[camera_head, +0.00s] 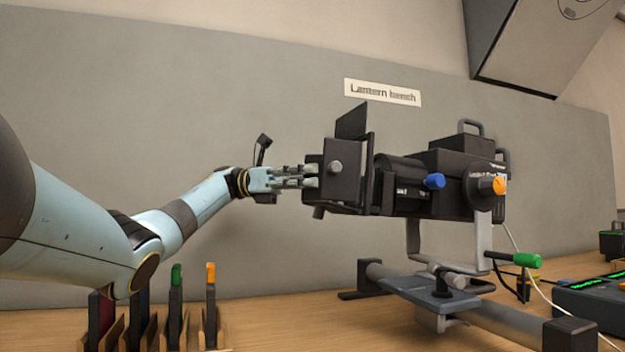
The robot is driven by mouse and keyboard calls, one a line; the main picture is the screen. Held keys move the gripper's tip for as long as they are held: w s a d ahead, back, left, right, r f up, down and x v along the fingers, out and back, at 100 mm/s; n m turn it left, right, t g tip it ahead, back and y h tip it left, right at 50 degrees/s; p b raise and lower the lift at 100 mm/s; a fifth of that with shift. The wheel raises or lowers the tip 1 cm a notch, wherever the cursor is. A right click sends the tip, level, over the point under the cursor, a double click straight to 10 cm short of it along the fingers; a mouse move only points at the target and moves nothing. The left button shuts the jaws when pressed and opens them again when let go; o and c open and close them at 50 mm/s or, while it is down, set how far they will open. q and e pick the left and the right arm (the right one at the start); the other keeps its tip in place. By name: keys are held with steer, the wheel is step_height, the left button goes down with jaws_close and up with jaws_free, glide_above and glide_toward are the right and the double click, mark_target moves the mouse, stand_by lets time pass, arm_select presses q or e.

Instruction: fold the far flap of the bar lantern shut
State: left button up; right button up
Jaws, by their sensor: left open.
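The bar lantern (405,185) is a black housing on a stand, its front end facing left. At the front, an upper flap (353,122) stands up and tilts. A near side flap (342,180) with a grey knob faces me. The far flap cannot be made out; the near flap and lantern front would hide that side. My left gripper (310,177) is open, its grey fingers pointing right at the front edge of the lantern, beside the near flap's left edge. Whether the fingertips touch anything is unclear. My right gripper is not in view.
The lantern's stand and rail (500,320) rest on the wooden bench (290,325). A green-handled lever (526,260) sticks out right. A rack of upright tools (175,320) stands below my left arm. A console (590,300) is at the right edge. Space above my left arm is clear.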

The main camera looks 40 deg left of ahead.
arm_select(q)
steer(key=v, duration=0.7)
steer(key=shift+a, duration=0.2)
steer(key=shift+f, duration=0.1)
